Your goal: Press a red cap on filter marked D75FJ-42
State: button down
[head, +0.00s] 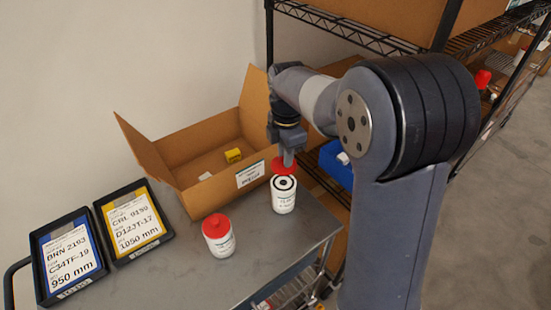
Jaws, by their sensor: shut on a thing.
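My gripper (287,158) points down and is shut on a red cap (282,167). The cap is tilted a little and sits just above and behind the open top of a white filter (283,197) on the grey cart. That filter's dark ringed top shows below the cap, so the cap is not seated on it; whether they touch at the rear edge I cannot tell. A second white filter (219,240) stands to the left and nearer, with a red cap (215,225) on its top. The print on both filters is too small to read.
Two black trays with a blue-edged card (70,262) and a yellow-edged card (133,224) lie at left. A wire rack with a blue bin (337,165) stands at right.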

jog(key=shift+f+b, duration=2)
jog(key=shift+f, duration=0.2)
jog(key=shift+f+b, duration=0.5)
jog(key=shift+f, duration=0.5)
jog(key=shift+w+r+p, duration=0.1)
jog(key=shift+p, duration=0.2)
jog(key=shift+f, duration=0.2)
dwell(0.4)
jog(key=c, duration=0.7)
grip_release()
jog(key=shift+r, duration=0.15)
